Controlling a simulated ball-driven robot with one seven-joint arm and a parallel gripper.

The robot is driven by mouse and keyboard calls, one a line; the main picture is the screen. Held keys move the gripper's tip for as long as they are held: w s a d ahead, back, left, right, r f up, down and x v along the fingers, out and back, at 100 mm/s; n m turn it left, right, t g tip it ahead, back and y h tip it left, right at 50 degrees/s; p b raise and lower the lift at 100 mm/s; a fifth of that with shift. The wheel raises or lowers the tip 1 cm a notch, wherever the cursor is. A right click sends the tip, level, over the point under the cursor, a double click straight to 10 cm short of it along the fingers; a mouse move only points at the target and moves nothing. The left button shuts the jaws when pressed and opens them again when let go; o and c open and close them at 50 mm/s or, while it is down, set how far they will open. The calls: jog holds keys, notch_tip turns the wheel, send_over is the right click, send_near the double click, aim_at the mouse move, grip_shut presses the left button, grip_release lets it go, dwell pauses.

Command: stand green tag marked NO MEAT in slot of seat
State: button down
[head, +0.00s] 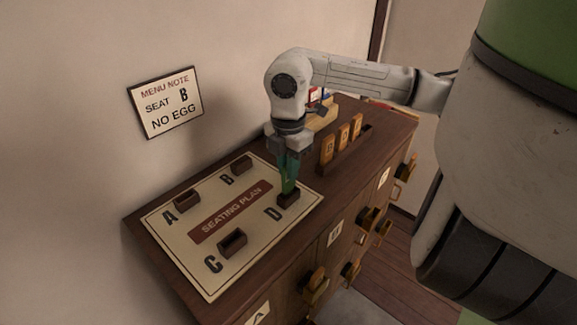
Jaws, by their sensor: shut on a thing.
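My gripper (289,157) points down above the right side of the seating plan board (262,276), shut on a green tag (290,183). The tag is upright, with its lower end at the dark slot block of seat D (288,201). I cannot tell whether it is inside the slot or just above it. No writing on the tag is readable. The slot blocks of seat A (187,199), seat B (242,164) and seat C (232,242) show no tag.
A wall note (167,103) reads "MENU NOTE SEAT B NO EGG". Several orange tags (342,138) stand in a dark rack right of my gripper. A wooden holder (322,120) with red and blue pieces is behind. The cabinet front (335,262) has drawers with protruding handles.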

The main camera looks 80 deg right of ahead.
jog(key=shift+f+b, duration=0.8)
jog(key=shift+b, duration=0.15)
jog(key=shift+b, duration=0.35)
dwell(0.7)
jog(key=shift+f+b, duration=0.6)
jog(key=shift+b, duration=0.6)
jog(key=shift+r, duration=0.1)
dwell(0.4)
jog(key=shift+c, duration=1.9)
grip_release()
jog(key=shift+r+p, duration=1.4)
jog(key=shift+r, duration=2.1)
